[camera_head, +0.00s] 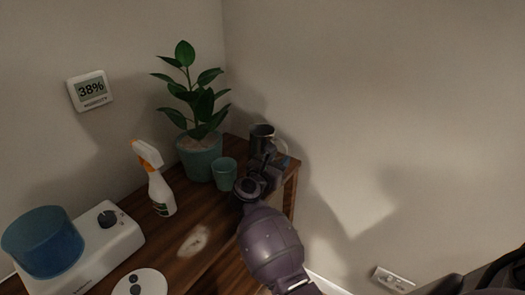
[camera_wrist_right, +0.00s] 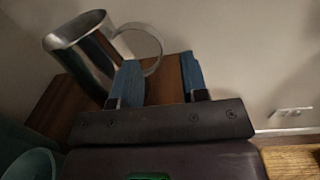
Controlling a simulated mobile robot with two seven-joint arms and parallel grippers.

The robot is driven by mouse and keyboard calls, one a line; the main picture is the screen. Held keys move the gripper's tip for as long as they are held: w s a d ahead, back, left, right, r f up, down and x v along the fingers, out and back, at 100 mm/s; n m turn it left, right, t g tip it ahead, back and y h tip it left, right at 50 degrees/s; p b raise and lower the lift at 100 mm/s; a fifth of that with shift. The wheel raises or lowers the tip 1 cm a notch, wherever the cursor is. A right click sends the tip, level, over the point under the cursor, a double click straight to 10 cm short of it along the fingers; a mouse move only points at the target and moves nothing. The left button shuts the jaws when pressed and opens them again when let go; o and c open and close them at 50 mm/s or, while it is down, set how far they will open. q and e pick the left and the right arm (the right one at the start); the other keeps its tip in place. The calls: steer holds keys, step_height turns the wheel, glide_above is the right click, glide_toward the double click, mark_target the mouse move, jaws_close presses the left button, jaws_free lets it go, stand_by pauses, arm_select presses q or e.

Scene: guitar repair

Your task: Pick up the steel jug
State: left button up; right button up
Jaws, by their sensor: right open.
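The steel jug (camera_head: 262,140) stands upright at the far right corner of the wooden cabinet top, its lower part hidden behind my right gripper (camera_head: 268,168). In the right wrist view the jug (camera_wrist_right: 84,48) is at upper left, with its loop handle (camera_wrist_right: 157,45) facing right. My right gripper (camera_wrist_right: 160,78) is open, its two blue-padded fingers pointing towards the handle side. The handle's lower right edge appears between the fingertips in that picture; I cannot tell whether they touch it. My left gripper is not in view.
A teal cup (camera_head: 224,175) stands close left of my right gripper. A potted plant (camera_head: 200,155), a spray bottle (camera_head: 158,190) and a humidifier (camera_head: 88,250) with a blue tank line the wall. The wooden top (camera_head: 215,225) has bare room at its front.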

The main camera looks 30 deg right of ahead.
steer(key=shift+x, duration=2.6)
jaws_close()
steer(key=shift+w, duration=0.1)
